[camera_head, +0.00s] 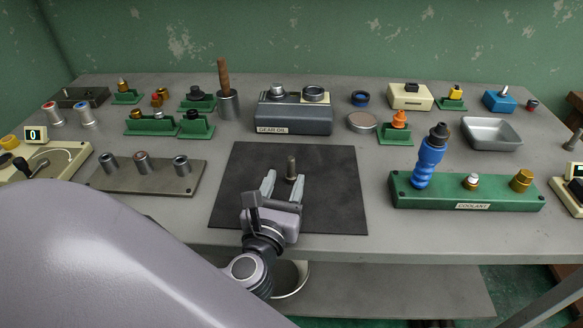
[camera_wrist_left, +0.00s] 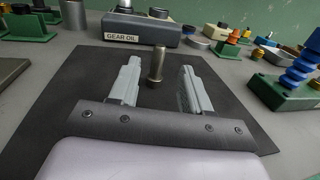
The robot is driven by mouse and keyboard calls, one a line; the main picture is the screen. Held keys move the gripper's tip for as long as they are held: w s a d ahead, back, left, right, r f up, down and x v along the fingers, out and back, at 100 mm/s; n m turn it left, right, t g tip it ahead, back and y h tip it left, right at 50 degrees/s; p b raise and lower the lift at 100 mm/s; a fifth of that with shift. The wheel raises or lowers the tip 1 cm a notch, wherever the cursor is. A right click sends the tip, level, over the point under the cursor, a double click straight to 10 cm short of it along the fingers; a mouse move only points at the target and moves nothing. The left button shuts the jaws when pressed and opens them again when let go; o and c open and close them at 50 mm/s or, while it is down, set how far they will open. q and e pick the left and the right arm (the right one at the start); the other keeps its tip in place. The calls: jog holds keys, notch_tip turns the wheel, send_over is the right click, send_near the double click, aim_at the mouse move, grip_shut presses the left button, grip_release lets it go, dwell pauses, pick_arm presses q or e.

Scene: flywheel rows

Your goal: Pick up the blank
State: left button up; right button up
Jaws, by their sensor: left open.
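The blank (camera_head: 291,168) is a small upright metal cylinder standing on the dark mat (camera_head: 339,199) in the middle of the table. It also shows in the left wrist view (camera_wrist_left: 158,64), upright, beyond and between the lines of the two fingers. My left gripper (camera_head: 283,184) is open and empty, low over the mat on the near side of the blank, its fingers pointing toward it. In the left wrist view my left gripper (camera_wrist_left: 158,78) has a finger on either side, with clear gaps to the blank. My right gripper is not in view.
Behind the mat stands the grey gear oil unit (camera_head: 294,112). A green coolant block (camera_head: 452,203) with a blue bottle (camera_head: 430,160) is at the right. A grey plate (camera_head: 146,176) with several cylinders is at the left. The mat around the blank is clear.

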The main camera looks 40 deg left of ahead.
aim_at(290, 166)
pick_arm(q)
jog(key=x, duration=0.8)
jog(key=shift+w+a, duration=0.1)
jog(key=shift+a, duration=0.05)
grip_shut()
